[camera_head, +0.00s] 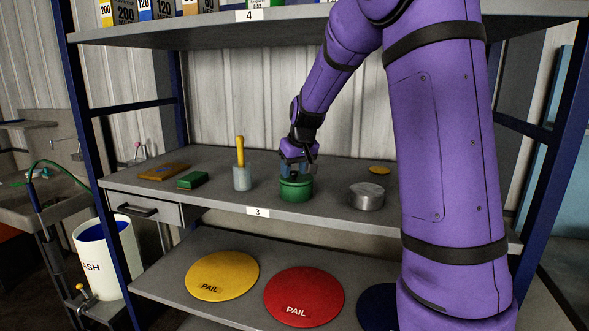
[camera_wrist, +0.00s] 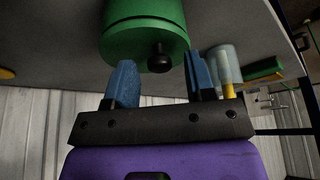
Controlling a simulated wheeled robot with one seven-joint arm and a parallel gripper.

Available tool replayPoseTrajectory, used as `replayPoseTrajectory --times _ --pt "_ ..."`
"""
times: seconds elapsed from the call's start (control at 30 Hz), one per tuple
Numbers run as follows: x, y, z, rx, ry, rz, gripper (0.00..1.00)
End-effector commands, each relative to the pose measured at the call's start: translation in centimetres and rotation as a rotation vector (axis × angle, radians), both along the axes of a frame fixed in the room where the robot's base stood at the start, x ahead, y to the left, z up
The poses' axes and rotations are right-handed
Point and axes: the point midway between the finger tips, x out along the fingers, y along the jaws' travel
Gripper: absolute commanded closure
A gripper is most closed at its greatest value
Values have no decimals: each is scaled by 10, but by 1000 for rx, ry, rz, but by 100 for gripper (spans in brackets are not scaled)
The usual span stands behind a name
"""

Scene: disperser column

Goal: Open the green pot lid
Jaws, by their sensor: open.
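The green pot (camera_head: 296,190) stands on the grey middle shelf (camera_head: 225,208) in the head view. In the wrist view the green pot (camera_wrist: 142,28) is at the top of the picture, with a dark round knob (camera_wrist: 159,58) near its edge. The lid looks seated on the pot. My gripper (camera_head: 296,172) is just above the pot and hides part of its top. In the wrist view my gripper (camera_wrist: 158,60) has its two blue fingers apart, with the knob in line with the gap. I cannot tell whether a finger touches it.
A grey metal tin (camera_head: 367,197) stands to the pot's right. A clear cup (camera_head: 242,180) with a yellow-handled tool stands to its left, beside a green block (camera_head: 193,181). The upper shelf (camera_head: 205,27) overhangs above. Yellow and red discs (camera_head: 304,296) lie below.

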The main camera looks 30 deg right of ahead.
Motion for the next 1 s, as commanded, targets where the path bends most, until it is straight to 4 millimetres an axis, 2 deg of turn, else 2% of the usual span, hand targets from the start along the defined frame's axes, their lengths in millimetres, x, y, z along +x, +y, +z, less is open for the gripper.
replayPoseTrajectory --times 0.23,0.4,0.47,0.77,1.0 --pt "0 0 0 0 0 0 50" --pt "0 0 0 0 0 0 90" --pt "0 0 0 0 0 0 100" --pt "1 -1 2 14 10 0 100" --pt "5 -5 10 99 75 -2 100"
